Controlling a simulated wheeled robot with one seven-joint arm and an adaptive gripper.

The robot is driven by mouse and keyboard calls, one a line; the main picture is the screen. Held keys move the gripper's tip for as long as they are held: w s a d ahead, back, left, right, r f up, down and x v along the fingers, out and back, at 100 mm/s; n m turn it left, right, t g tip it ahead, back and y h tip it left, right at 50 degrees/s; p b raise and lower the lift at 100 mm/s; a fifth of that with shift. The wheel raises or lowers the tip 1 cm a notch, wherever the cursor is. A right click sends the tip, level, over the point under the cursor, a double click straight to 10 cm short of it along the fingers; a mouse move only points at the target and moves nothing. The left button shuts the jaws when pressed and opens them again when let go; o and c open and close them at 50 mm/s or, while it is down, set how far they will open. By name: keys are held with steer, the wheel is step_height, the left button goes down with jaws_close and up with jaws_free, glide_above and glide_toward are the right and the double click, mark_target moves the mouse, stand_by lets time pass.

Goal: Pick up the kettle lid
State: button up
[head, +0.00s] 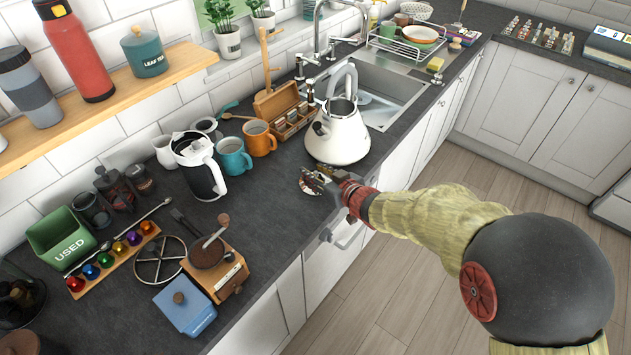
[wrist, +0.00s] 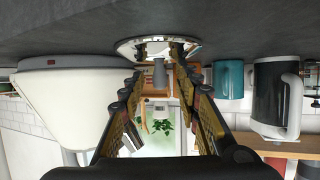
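The kettle lid (head: 308,186) is a shiny metal disc lying on the dark worktop in front of the white kettle, near the counter's front edge. In the wrist view, which is upside down, the lid (wrist: 142,46) is just beyond the fingertips, with its grey knob (wrist: 159,74) between them. My gripper (head: 322,181) is open and low over the worktop; in the wrist view my gripper (wrist: 159,82) shows a gap on both sides of the knob. The white kettle (head: 338,137) stands with its top open. My fingers partly hide the lid in the head view.
A white-and-black jug (head: 200,168), a teal mug (head: 234,160) and an orange mug (head: 258,138) stand to the left. The sink (head: 378,96) is behind the kettle. A coffee grinder (head: 215,265) and blue box (head: 185,308) are at front left. The worktop left of the lid is clear.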

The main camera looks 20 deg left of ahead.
steer(key=c, duration=0.8)
steer(key=shift+s+f, duration=0.1)
